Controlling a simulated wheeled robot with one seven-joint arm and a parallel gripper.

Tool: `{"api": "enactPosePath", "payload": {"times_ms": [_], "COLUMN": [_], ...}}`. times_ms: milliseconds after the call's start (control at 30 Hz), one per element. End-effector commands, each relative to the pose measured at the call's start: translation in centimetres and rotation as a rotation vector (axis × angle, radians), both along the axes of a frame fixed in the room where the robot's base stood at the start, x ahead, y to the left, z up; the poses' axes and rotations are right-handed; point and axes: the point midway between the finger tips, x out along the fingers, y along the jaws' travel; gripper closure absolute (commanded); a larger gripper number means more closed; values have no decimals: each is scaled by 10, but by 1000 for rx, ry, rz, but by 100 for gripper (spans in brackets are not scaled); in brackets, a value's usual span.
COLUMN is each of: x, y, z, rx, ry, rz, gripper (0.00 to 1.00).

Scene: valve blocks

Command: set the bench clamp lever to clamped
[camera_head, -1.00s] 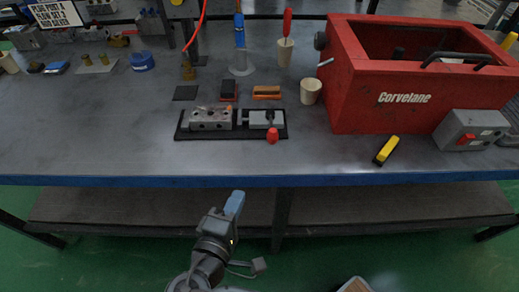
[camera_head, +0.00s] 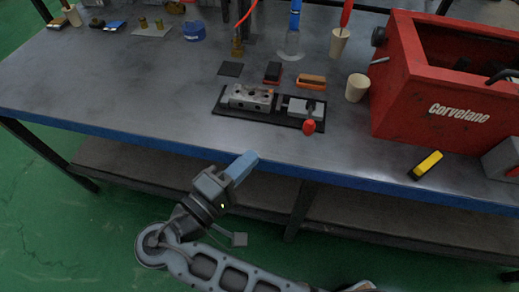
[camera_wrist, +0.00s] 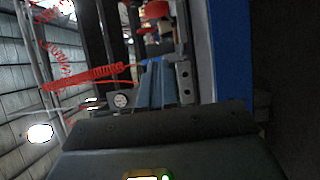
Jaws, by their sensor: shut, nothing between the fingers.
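The bench clamp (camera_head: 300,107) sits on a black base plate (camera_head: 222,106) near the front of the bench, with a grey valve block (camera_head: 250,97) at its left. Its lever ends in a red knob (camera_head: 309,127) that points toward the bench's front edge. My gripper (camera_head: 244,165) is in front of the bench's blue front edge, apart from the clamp and to its lower left. Its blue fingers (camera_wrist: 152,84) are together and empty. In the wrist view the picture is turned sideways and I cannot make out the clamp lever clearly.
A red Corvelane box (camera_head: 455,112) stands at the right, with a yellow-and-black tool (camera_head: 426,165) before it. The bench's blue edge (camera_head: 140,147) lies beyond my gripper. The bench's left front is clear.

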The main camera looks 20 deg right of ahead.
Motion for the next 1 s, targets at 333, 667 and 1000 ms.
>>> {"api": "enactPosePath", "payload": {"times_ms": [333,667,1000], "x": [29,29,26], "y": [-61,-106,-114], "z": [2,1,0], "rx": [0,0,1], "ry": [1,2,0], "rz": [-5,-1,0], "gripper": [100,100,100]}}
